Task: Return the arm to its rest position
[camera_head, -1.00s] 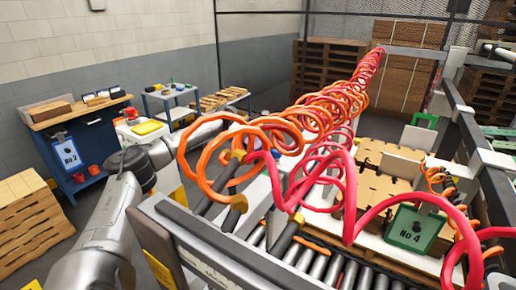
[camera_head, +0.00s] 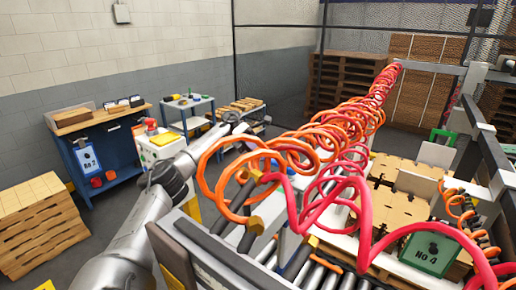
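My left arm (camera_head: 135,240) comes in from the lower left and reaches up and right to a dark joint. Beyond the joint, a pale link runs on toward the middle of the room. My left gripper (camera_head: 236,120) is small and far off at its end, near the small table, partly mixed with the background behind the coiled hoses. I cannot make out its fingers or anything held. My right arm and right gripper do not show.
Orange and red coiled hoses (camera_head: 362,225) hang across the middle, close to my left arm. A roller conveyor (camera_head: 335,272) and stacked cardboard blanks (camera_head: 395,200) lie beyond. A blue workbench (camera_head: 112,150), a yellow-topped box (camera_head: 160,150) and a pallet stack (camera_head: 40,225) stand left.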

